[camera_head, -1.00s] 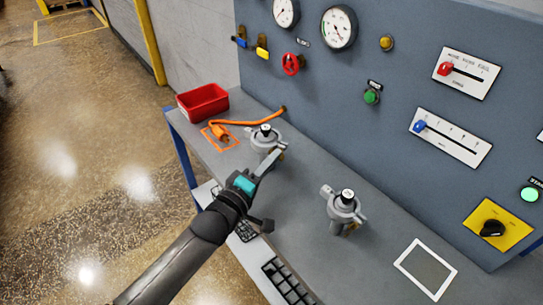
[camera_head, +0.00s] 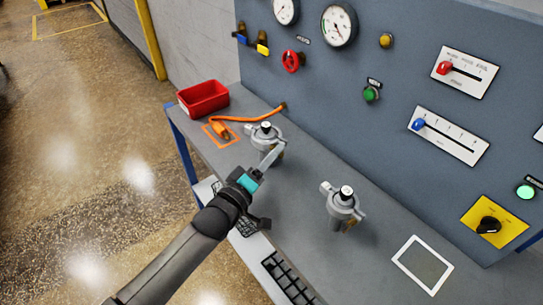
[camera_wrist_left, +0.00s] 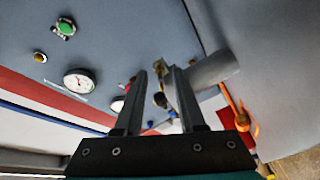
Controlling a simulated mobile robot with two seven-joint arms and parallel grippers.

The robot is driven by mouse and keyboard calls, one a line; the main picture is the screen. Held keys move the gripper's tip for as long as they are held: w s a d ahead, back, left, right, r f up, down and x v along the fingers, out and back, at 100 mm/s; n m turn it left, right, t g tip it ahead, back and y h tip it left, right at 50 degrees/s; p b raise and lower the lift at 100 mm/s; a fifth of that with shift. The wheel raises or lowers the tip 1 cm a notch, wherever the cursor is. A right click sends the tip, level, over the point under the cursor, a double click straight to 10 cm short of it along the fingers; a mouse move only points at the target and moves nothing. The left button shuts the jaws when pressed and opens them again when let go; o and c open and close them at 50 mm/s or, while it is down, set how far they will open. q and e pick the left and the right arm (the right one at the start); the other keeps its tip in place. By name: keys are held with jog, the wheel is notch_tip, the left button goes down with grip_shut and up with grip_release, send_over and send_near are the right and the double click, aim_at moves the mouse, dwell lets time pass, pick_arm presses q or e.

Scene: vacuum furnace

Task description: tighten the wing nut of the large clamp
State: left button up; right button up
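Two grey clamps with dark-topped white caps stand on the bench. The farther clamp (camera_head: 264,133) is at the back left and the nearer clamp (camera_head: 341,203) is at centre right. I cannot tell for sure which is the large one. My left gripper (camera_head: 274,155) is at the front side of the farther clamp, its fingertips by a brass-coloured part there. In the left wrist view, the two fingers (camera_wrist_left: 161,73) stand apart, with a brass-coloured piece (camera_wrist_left: 158,66) visible between and beyond their tips. A grey cylindrical clamp part (camera_wrist_left: 213,68) is close beside the right finger. Contact is unclear. My right gripper is out of view.
A red bin (camera_head: 203,98) and an orange cable (camera_head: 246,119) lie at the bench's back left. A grey panel with gauges (camera_head: 338,25), sliders and a yellow switch plate (camera_head: 492,222) rises behind. A white-framed pad (camera_head: 422,264) lies right. Bench between the clamps is clear.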

pick_arm(q)
jog(key=p+v, duration=0.2)
jog(key=v, duration=1.3)
jog(key=shift+s, duration=0.15)
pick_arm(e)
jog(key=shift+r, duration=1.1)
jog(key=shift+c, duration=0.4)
